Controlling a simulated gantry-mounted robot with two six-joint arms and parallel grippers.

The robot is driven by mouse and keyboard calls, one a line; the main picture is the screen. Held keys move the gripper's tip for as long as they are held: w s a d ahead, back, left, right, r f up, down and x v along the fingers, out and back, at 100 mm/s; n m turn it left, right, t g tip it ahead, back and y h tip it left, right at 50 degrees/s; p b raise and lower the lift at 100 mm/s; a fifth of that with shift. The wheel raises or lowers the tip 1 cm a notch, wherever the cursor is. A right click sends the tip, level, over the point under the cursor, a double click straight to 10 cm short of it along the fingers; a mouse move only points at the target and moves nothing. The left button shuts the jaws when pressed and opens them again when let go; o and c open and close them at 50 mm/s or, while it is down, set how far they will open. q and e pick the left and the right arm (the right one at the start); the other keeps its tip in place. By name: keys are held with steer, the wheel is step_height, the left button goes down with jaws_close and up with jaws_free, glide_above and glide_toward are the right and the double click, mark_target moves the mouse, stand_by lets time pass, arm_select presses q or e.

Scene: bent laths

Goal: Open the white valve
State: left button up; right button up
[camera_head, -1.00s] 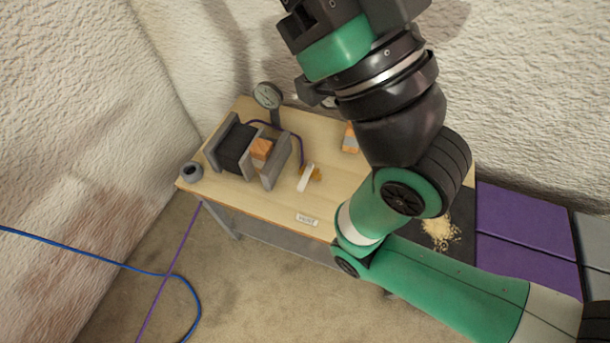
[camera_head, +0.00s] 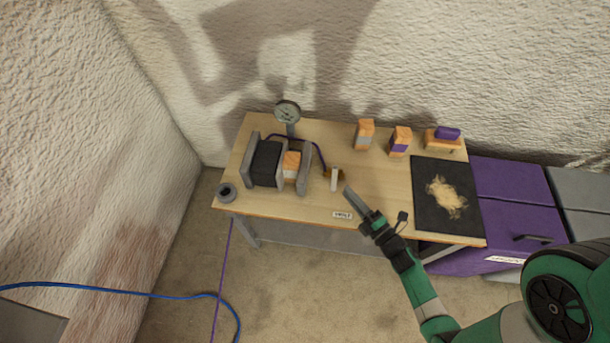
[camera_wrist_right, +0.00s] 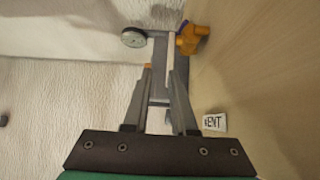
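The white valve handle (camera_head: 334,182) stands out from a yellow-brown valve body (camera_head: 341,174) on the wooden table in the head view. It points toward the table's front edge. My right gripper (camera_head: 349,190) is just to the right of the handle and appears apart from it. In the right wrist view my gripper (camera_wrist_right: 164,66) has its two fingers apart, with nothing clearly held between them. My left gripper is not in view.
A clamp-like fixture with a dark roll (camera_head: 265,163) and a gauge (camera_head: 288,112) stand left of the valve. Orange blocks (camera_head: 364,133) are at the back. A label (camera_head: 343,215) is on the front edge. A black mat (camera_head: 429,214) with shavings lies right.

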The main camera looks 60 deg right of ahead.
mark_target(334, 178)
steer(key=shift+s+a+f, duration=0.2)
steer(key=shift+a+f, duration=0.15)
steer(key=shift+a, duration=0.15)
steer(key=shift+s+a+f, duration=0.2)
steer(key=shift+a+f, duration=0.15)
steer(key=shift+a, duration=0.15)
steer(key=shift+s+f, duration=0.1)
steer(key=shift+s, duration=0.05)
steer(key=shift+d+n, duration=0.3)
steer(key=shift+d, duration=0.25)
steer(key=b+x, duration=0.1)
steer(key=x, duration=0.4)
steer(key=b+x, duration=0.2)
steer(key=x, duration=0.3)
steer(key=shift+a+f, duration=0.15)
steer(key=shift+a, duration=0.05)
steer(key=shift+w+d+b, duration=0.2)
steer(key=shift+w+b, duration=0.15)
steer(key=shift+w, duration=0.4)
jaws_close()
